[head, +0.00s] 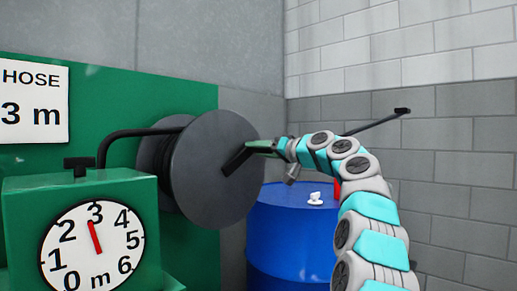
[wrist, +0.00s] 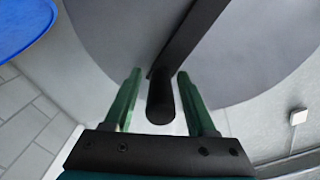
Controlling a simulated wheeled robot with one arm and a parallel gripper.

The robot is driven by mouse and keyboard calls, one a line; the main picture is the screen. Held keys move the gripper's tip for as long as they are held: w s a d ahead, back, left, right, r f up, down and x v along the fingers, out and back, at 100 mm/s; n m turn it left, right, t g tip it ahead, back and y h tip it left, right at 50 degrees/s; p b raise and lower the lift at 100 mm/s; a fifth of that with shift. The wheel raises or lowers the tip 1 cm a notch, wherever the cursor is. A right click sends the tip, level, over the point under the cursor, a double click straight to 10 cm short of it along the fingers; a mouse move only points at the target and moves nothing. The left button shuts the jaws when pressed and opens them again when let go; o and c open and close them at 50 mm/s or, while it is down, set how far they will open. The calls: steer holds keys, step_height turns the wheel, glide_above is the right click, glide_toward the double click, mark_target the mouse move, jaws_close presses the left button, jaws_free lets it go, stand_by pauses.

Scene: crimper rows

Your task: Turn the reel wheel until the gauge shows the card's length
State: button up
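The white card (head: 32,95) reads "HOSE 3 m". The gauge (head: 92,248) on the green box has a red needle pointing up at about the 3, leaning slightly left. The grey reel wheel (head: 205,180) carries a black crank arm with a black handle; the wheel also fills the upper wrist view (wrist: 240,60). My gripper (head: 250,152) is at the wheel's right side. In the wrist view, my gripper's green fingers (wrist: 160,90) stand on either side of the black handle (wrist: 161,100), with gaps on both sides. It is open around the handle.
A blue barrel (head: 290,235) stands below my arm, with a small white object (head: 315,198) on top. A red object (head: 337,188) is partly hidden behind my arm. A thin black bar (head: 375,123) sticks out to the right. A black pipe (head: 130,133) runs from the green box (head: 120,195) to the reel.

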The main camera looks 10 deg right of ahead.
steer(key=shift+o, duration=0.3)
steer(key=shift+r, duration=0.1)
steer(key=shift+s, duration=0.15)
steer(key=b+v, duration=0.1)
steer(key=v, duration=0.6)
steer(key=shift+s+d+b, duration=0.2)
steer(key=shift+b, duration=0.15)
stand_by(1.4)
steer(key=shift+w+a+n+p, duration=0.15)
steer(key=shift+w+a+n, duration=0.35)
steer(key=shift+w+n, duration=0.3)
steer(key=shift+w+a+n+p, duration=0.15)
steer(key=shift+w+a+n, duration=0.4)
steer(key=shift+w+n, duration=0.2)
steer(key=shift+w+a+n+p, duration=0.15)
steer(key=shift+w+a+n, duration=0.35)
steer(key=shift+w+n, duration=0.3)
steer(key=shift+s, duration=0.15)
